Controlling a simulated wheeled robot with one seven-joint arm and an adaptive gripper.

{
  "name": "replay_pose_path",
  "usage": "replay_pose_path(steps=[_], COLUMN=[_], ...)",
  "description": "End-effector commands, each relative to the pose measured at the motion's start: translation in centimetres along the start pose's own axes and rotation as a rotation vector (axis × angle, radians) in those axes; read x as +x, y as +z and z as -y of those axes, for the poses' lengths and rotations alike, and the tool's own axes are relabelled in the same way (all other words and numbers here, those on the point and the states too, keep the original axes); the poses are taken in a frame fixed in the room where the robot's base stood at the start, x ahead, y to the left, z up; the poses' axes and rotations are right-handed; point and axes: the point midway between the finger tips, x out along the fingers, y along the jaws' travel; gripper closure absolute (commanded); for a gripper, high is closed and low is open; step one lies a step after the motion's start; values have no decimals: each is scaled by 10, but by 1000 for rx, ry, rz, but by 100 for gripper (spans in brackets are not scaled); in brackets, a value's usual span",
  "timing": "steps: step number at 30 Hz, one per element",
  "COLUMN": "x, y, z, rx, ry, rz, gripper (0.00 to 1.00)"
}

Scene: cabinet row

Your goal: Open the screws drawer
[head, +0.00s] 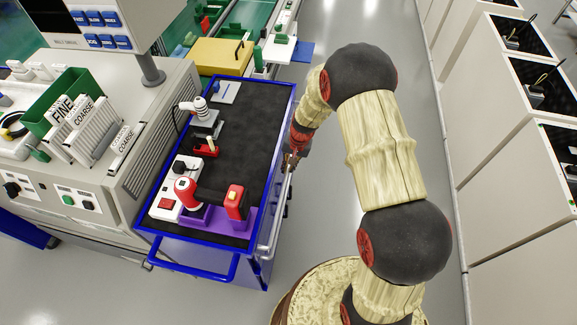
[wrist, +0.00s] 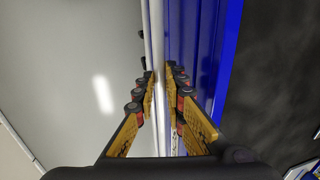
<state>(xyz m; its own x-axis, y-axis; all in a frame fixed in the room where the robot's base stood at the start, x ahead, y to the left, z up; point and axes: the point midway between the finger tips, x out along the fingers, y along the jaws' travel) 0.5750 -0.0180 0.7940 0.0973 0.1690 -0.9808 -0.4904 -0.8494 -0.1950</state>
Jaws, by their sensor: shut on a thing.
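A blue tool cart (head: 286,103) with a black top stands left of my arm. Its drawer side faces my arm, and a long pale metal handle (head: 272,222) runs along that side. In the wrist view the handle (wrist: 157,30) passes between my fingers, beside the blue drawer front (wrist: 182,35). My gripper (wrist: 160,80) is shut on this handle, with one finger on each side. In the head view my gripper (head: 291,160) is at the cart's right side, small and partly hidden by the wrist. No screws label is readable, and the drawer's inside is not visible.
A grey machine bench (head: 150,120) stands at left. White cabinets (head: 520,215) line the right.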

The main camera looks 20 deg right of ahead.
Motion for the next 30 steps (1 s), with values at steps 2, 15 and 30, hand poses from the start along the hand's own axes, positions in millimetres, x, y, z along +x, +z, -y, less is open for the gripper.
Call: replay_pose_path(steps=[2,15,30], x=[-1,-16,-40], y=[0,0,0], z=[-5,-89,-207], rx=[2,8,5], ry=[1,1,0], rz=[0,-1,0], gripper=[100,100,100])
